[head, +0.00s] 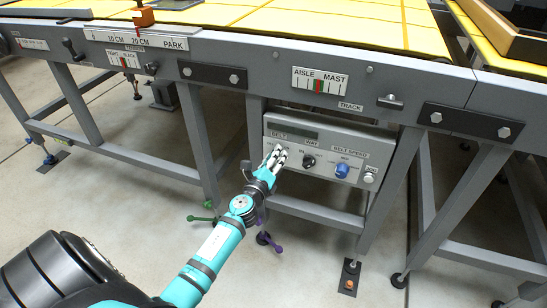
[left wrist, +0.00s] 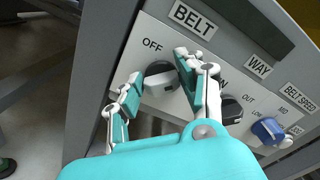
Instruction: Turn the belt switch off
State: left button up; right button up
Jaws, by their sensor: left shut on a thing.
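The control panel (head: 322,172) hangs under the conveyor frame. Its BELT label (left wrist: 193,19) sits above the belt switch (left wrist: 160,76), a black knob with a pale bar across its front. The OFF mark (left wrist: 152,45) is up and left of the knob; the ON mark is partly covered by a finger. My left gripper (head: 278,155) is at the panel's left side and hides the knob in the head view. In the left wrist view its fingers (left wrist: 160,98) are shut on the knob, one on each side. Which mark the knob points to is unclear.
To the right of the switch are the black WAY knob (head: 308,160), the blue BELT SPEED knob (head: 342,170) and a pale button (head: 369,178). A dark display strip (head: 304,132) is above. The conveyor frame (head: 240,80) overhangs the panel, with table legs on both sides.

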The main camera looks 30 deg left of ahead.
pick_arm(q)
jog(key=shift+n, duration=0.4)
pick_arm(e)
jog(key=shift+f, duration=0.1)
pick_arm(q)
jog(key=shift+f+n, duration=0.15)
jog(key=shift+n, duration=0.85)
jog(key=n, duration=0.3)
jog(key=shift+n, duration=0.3)
jog(key=shift+f+n+p, duration=0.15)
jog(key=shift+n+p, duration=0.3)
jog(key=shift+n, duration=1.5)
jog(key=shift+f+n+p, duration=0.15)
jog(key=shift+n+p, duration=0.3)
jog(key=shift+n, duration=1.45)
jog(key=shift+f+n+p, duration=0.15)
jog(key=shift+n+p, duration=0.3)
jog(key=shift+n, duration=1.5)
pick_arm(e)
jog(key=x, duration=0.7)
jog(key=shift+s+f, duration=0.2)
jog(key=shift+s, duration=0.1)
jog(key=shift+a+g, duration=0.1)
jog(key=shift+g, duration=0.2)
